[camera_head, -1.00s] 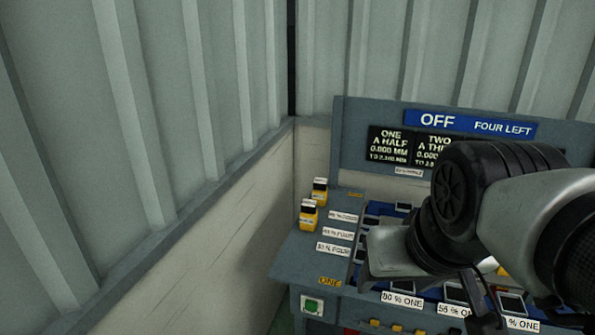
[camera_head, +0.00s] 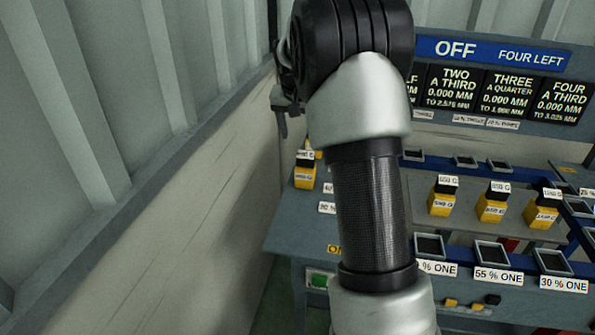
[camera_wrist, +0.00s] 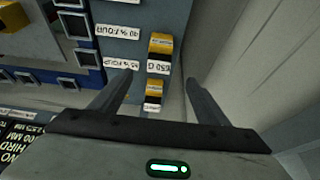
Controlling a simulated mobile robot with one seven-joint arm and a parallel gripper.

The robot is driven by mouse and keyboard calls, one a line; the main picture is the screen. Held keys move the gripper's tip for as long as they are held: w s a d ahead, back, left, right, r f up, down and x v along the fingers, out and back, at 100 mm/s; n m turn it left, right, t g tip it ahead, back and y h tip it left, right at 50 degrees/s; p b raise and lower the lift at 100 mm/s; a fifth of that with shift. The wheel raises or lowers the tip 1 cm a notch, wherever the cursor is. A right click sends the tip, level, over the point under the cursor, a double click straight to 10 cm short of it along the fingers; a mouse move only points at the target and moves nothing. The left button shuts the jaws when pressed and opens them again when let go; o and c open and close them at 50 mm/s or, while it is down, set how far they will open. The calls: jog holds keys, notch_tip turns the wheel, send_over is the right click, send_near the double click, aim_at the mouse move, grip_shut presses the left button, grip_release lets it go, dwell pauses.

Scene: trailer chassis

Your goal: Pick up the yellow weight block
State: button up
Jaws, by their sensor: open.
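Two yellow weight blocks with dark tops and white labels stand at the bench's left end. The nearer one (camera_head: 305,174) shows beside my arm in the head view; the other is mostly hidden behind the arm. In the wrist view a larger-looking yellow block (camera_wrist: 160,45) and a second one (camera_wrist: 153,88) lie in line between my spread fingers. My gripper (camera_wrist: 160,78) is open and empty, above the blocks, with no clear contact. In the head view it is partly hidden by my arm. Which block the task means cannot be told.
Several other yellow blocks, one here (camera_head: 442,200), stand on the grey bench's middle plate. A sign panel (camera_head: 500,85) rises behind. The corrugated wall (camera_head: 90,110) stands close on the left.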

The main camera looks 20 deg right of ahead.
aim_at(305, 161)
jog(key=x, duration=1.1)
jog(key=shift+s+f, duration=0.1)
jog(key=shift+f, duration=0.1)
jog(key=x, duration=0.5)
jog(key=shift+s+a+f+b, duration=0.1)
jog(key=shift+s+f+b, duration=0.1)
jog(key=shift+b, duration=0.15)
jog(key=c, duration=1.7)
jog(key=shift+w+r, duration=0.1)
jog(key=shift+r, duration=0.05)
